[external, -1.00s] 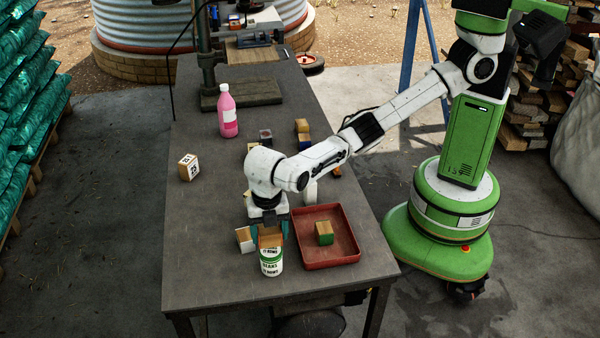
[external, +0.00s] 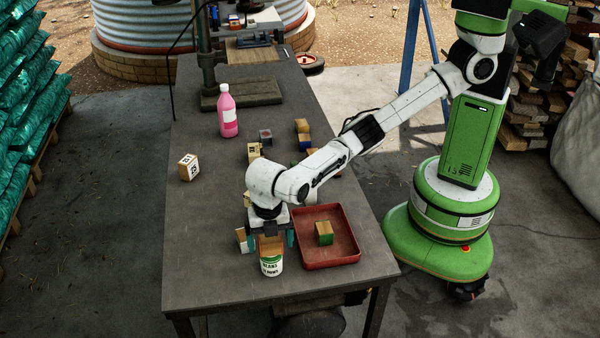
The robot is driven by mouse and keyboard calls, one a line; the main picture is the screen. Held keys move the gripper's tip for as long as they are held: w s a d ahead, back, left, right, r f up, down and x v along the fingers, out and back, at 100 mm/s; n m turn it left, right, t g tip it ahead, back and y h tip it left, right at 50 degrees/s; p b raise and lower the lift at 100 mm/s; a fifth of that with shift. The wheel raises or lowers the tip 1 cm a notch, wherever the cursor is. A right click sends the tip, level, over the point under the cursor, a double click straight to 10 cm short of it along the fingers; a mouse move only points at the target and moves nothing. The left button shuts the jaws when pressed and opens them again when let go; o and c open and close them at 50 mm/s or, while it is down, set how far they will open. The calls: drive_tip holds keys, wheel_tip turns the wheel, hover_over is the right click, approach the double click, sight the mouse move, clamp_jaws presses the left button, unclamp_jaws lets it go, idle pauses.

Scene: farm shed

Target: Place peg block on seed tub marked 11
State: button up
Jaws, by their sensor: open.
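A wooden block (external: 271,245) sits at the top of a white tub with green lettering (external: 271,267), near the front edge of the table. It appears to rest on the tub, hiding its upper part. The number on the tub is too small to read surely, and I cannot see a peg mark on the block. My gripper (external: 271,239) is directly above the tub, pointing down. Its teal fingers are open, one on either side of the block. My wrist hides the block's far side.
A red tray (external: 345,257) holding a green-and-wood block (external: 324,233) stands just right of the tub. Another block (external: 242,240) stands close on its left. Farther back are a numbered block (external: 188,167), a pink bottle (external: 228,112) and several blocks. The table's left front is clear.

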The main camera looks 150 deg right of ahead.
wheel_tip(320, 180, up, 12)
drive_tip(key=p, duration=0.1)
drive_tip(key=shift+r, duration=0.15)
idle(0.4)
